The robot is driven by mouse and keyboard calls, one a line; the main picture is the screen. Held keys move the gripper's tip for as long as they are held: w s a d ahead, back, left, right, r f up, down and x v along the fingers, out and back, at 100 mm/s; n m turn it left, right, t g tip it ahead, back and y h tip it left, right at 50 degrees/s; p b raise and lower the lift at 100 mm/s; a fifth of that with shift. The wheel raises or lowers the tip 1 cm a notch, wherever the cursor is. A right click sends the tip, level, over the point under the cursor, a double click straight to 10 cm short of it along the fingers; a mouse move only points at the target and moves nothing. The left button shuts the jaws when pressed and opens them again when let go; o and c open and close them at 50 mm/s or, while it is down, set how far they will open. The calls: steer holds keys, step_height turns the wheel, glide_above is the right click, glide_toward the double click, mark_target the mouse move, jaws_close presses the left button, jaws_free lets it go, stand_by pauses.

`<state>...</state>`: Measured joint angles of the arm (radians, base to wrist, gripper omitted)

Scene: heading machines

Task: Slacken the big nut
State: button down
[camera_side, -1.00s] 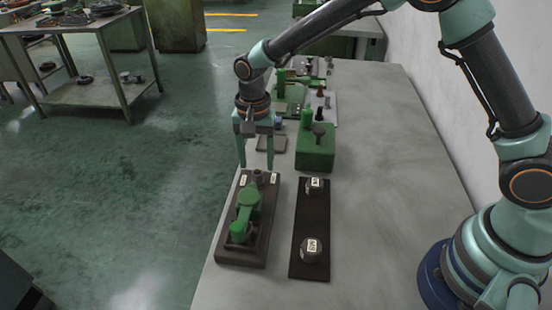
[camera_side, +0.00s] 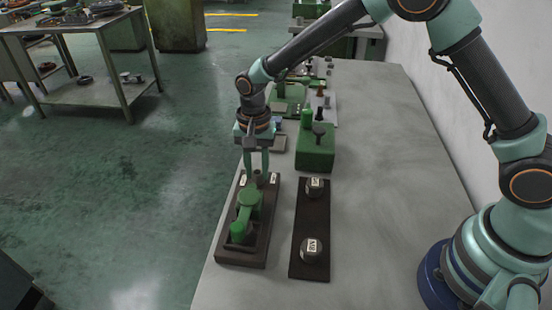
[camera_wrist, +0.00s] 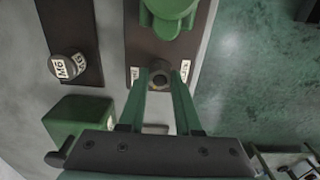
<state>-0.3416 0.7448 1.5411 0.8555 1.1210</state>
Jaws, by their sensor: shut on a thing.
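A dark board (camera_side: 262,240) carries a green swivelling part (camera_side: 246,212) and a short grey round post (camera_side: 258,178) at its far end, between two small white labels. My gripper (camera_side: 257,170) points down at this post. In the wrist view, my fingers (camera_wrist: 158,74) are closed on the post (camera_wrist: 158,83), one on each side. Beside it, a dark plate (camera_side: 312,214) holds two dark round nut-like pieces with white labels, a near one (camera_side: 310,254) and a far one (camera_side: 312,192). I cannot tell which is the big nut.
A green block (camera_side: 315,150) with upright knobs stands just beyond the plate. More green and grey fixtures (camera_side: 290,100) lie farther along the bench. The right side of the grey bench (camera_side: 390,200) is clear, up to my base.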

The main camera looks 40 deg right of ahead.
steer(key=shift+n, duration=0.3)
steer(key=n, duration=1.1)
steer(key=shift+n, duration=0.4)
steer(key=n, duration=0.6)
steer(key=shift+r, duration=0.1)
steer(key=n, duration=0.5)
steer(key=shift+n, duration=0.3)
steer(key=c, duration=0.6)
jaws_free()
